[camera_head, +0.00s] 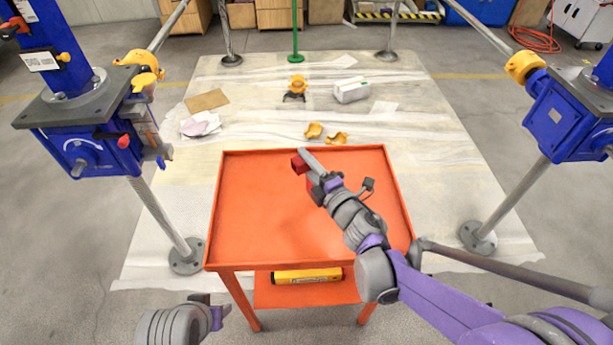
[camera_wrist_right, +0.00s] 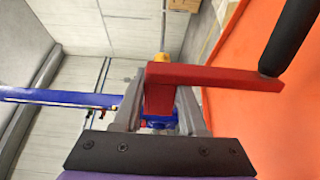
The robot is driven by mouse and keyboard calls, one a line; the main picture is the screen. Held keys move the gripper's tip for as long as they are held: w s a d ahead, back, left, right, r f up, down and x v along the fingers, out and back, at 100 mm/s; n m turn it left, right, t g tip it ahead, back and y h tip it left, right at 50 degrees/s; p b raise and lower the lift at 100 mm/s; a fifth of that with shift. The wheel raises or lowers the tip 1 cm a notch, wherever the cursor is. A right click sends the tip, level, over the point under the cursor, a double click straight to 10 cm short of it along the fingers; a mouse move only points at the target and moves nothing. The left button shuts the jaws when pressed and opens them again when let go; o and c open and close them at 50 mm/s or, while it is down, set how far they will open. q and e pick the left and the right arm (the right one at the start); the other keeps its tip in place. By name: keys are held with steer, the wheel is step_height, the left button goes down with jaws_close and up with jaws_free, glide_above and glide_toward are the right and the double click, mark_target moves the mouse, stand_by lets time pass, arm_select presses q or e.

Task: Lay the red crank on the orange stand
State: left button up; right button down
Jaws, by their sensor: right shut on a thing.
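The orange stand (camera_head: 258,215) is a tray-topped table in the middle of the head view, and its visible top is bare. My right gripper (camera_head: 318,182) is over the right part of the stand's top, shut on the red crank (camera_head: 299,164). In the right wrist view the red crank (camera_wrist_right: 215,77) has its hub between the two fingers (camera_wrist_right: 158,105). Its red arm points right, and a dark handle (camera_wrist_right: 292,35) rises from that end. The gap between crank and stand is hard to judge. My left gripper (camera_head: 207,312) is low at the left, away from the stand; its jaws are unclear.
Blue screw jacks on grey posts flank the stand at left (camera_head: 95,150) and right (camera_head: 570,120). A yellow item (camera_head: 307,276) lies on the stand's lower shelf. Behind, yellow parts (camera_head: 313,131), a white box (camera_head: 351,91) and papers lie on the floor sheet.

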steer(key=shift+f+b, duration=0.45)
steer(key=shift+f, duration=1.45)
steer(key=shift+f, duration=0.1)
steer(key=c, duration=0.9)
jaws_free()
steer(key=shift+f, duration=0.1)
steer(key=o, duration=0.4)
steer(key=shift+o, duration=0.2)
